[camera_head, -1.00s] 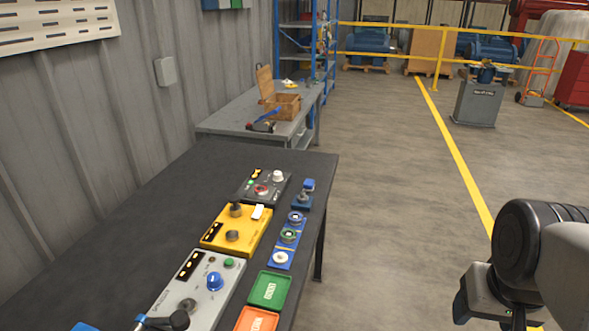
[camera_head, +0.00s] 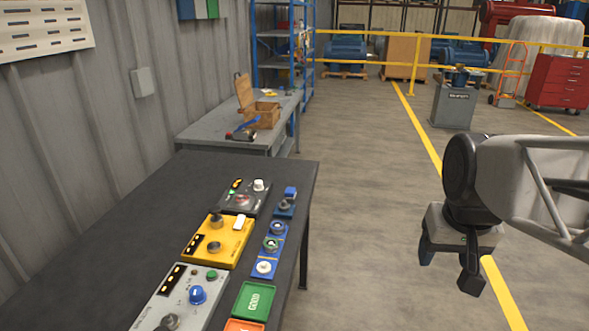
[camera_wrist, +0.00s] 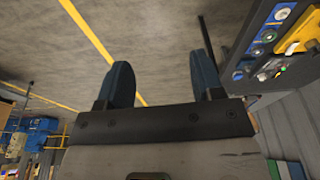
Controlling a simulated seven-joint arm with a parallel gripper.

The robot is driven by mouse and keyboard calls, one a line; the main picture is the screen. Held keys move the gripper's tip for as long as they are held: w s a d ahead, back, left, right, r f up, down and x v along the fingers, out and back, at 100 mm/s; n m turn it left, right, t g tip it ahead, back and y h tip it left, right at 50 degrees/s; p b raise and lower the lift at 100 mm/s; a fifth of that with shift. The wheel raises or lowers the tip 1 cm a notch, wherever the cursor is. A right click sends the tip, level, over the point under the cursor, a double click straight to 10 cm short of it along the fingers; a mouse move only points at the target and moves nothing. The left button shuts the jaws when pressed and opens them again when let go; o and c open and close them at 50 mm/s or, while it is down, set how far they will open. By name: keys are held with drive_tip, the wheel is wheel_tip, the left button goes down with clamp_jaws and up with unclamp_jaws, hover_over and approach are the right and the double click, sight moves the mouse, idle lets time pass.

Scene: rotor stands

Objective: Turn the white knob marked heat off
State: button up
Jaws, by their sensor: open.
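A white knob (camera_head: 259,185) stands on a dark control panel (camera_head: 233,205) at the far end of the black table. The panel also carries a red part and small lit indicators. The "heat" marking is too small to read. My gripper (camera_head: 448,270) hangs over the floor to the right of the table, apart from the panels, with its fingers pointing down. It is open and empty. In the wrist view its two dark fingers (camera_wrist: 166,84) stand wide apart over bare floor. The dark panel (camera_wrist: 268,70) shows there at the upper right, beyond the right finger.
On the black table (camera_head: 130,235) are a yellow panel (camera_head: 232,248), a grey panel with a blue knob (camera_head: 198,295), a blue strip (camera_head: 276,243) of round parts, and a green tray (camera_head: 254,301). A grey bench with a wooden box (camera_head: 262,112) stands behind. Floor right of the table is clear.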

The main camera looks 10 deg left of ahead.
drive_tip(key=w+a+r+n, duration=0.15)
drive_tip(key=w+a, duration=0.25)
drive_tip(key=w, duration=0.5)
drive_tip(key=w+a+r, duration=0.2)
drive_tip(key=w+a, duration=0.2)
drive_tip(key=w, duration=0.6)
drive_tip(key=n+g, duration=0.2)
drive_tip(key=n, duration=0.2)
hover_over(258, 182)
drive_tip(key=f, duration=2)
drive_tip(key=shift+d+f, duration=0.35)
drive_tip(key=shift+d, duration=0.05)
drive_tip(key=shift+w+a+f, duration=0.15)
drive_tip(key=shift+a+f, duration=0.2)
drive_tip(key=shift+a, duration=0.05)
drive_tip(key=shift+f, duration=0.15)
drive_tip(key=shift+f, duration=3.75)
drive_tip(key=shift+c, duration=0.4)
